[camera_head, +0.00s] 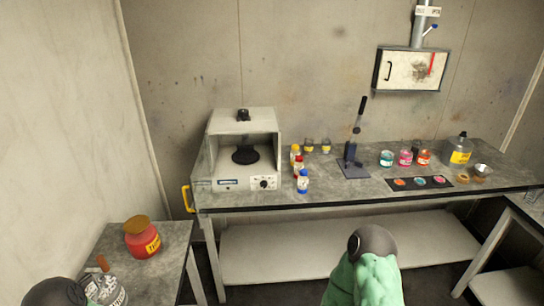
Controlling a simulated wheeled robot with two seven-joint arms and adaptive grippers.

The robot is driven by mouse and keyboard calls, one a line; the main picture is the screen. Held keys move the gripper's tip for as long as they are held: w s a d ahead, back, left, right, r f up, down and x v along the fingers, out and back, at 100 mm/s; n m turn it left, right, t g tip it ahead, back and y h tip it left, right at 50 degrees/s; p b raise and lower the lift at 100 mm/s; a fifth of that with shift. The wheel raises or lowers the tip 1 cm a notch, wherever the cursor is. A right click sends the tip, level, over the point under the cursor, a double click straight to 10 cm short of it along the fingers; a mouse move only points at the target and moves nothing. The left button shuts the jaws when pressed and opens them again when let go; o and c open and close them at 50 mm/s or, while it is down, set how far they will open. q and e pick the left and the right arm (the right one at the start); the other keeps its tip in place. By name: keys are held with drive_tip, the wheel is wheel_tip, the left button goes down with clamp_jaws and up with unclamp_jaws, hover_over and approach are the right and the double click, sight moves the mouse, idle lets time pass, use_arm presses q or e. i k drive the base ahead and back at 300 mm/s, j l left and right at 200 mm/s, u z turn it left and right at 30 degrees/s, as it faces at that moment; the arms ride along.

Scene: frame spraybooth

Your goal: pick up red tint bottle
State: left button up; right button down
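A small bottle with a red cap and a red-and-white body (299,166) stands on the back bench. It is the middle one of three small bottles in a row, between a yellow one (296,152) behind and a blue-and-white one (302,182) in front. Its lower part is partly hidden by the blue one. Parts of my arms show at the bottom edge: a dark rounded part at the lower left and a green-covered part with a dark cap at the bottom middle. No gripper fingers are visible, and both arms are apart from the bottles.
A turntable in an open booth (214,150) stands left of the bottles. A red container (142,242) sits on the left side table.

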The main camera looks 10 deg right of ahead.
sight(298, 164)
drive_tip(key=i+l, duration=0.15)
drive_tip(key=l, duration=0.2)
drive_tip(key=i+l, duration=0.15)
drive_tip(key=l, duration=0.2)
drive_tip(key=i+l, duration=0.15)
drive_tip(key=l, duration=0.25)
drive_tip(key=i+l, duration=0.2)
drive_tip(key=l, duration=0.15)
drive_tip(key=i+l, duration=0.15)
drive_tip(key=l, duration=0.2)
